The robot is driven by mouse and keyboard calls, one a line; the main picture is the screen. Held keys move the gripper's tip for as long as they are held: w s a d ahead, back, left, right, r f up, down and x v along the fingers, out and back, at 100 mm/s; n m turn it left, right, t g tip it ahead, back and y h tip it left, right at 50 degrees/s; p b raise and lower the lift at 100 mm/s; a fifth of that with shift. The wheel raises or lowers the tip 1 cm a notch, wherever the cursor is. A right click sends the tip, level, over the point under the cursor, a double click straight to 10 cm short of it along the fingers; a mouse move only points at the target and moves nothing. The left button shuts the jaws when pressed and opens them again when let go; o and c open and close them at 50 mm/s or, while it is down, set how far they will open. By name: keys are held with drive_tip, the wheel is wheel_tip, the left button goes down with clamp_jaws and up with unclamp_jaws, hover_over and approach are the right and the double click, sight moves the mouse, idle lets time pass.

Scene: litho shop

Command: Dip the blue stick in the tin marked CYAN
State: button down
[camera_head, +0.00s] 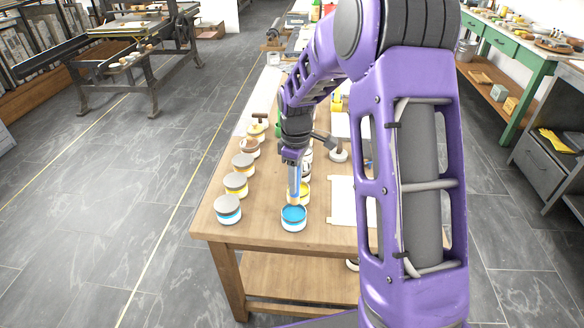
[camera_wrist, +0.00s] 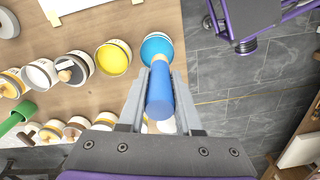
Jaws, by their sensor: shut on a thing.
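My gripper (camera_head: 293,163) is shut on the blue stick (camera_head: 294,184) and points down at the near end of the wooden table. The stick has a blue handle and a tan lower part. In the wrist view the blue stick (camera_wrist: 160,95) lies between the two fingers of my gripper (camera_wrist: 160,78). An open tin of cyan paint (camera_head: 293,218) stands directly below the stick; it also shows in the wrist view (camera_wrist: 152,44). The tan end overlaps the tin's far rim in the head view. I cannot tell whether it touches the paint. No marking is readable.
An open yellow tin (camera_wrist: 113,58) stands close beside the cyan one, with black and white tins further along. A row of lidded tins (camera_head: 235,184) lines the table's left side. A white sheet (camera_head: 342,200) lies to the right. The wooden table's (camera_head: 262,230) front edge is near.

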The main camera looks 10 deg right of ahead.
sight(295, 198)
drive_tip(key=shift+w+r, duration=0.1)
drive_tip(key=shift+w, duration=0.05)
drive_tip(key=shift+f+b, duration=0.7)
drive_tip(key=shift+f, duration=0.15)
drive_tip(key=shift+f+b, duration=1.55)
drive_tip(key=shift+f, duration=0.55)
drive_tip(key=shift+f, duration=0.5)
drive_tip(key=shift+r, duration=0.1)
drive_tip(key=shift+r+p, duration=2.45)
drive_tip(key=shift+r, duration=1)
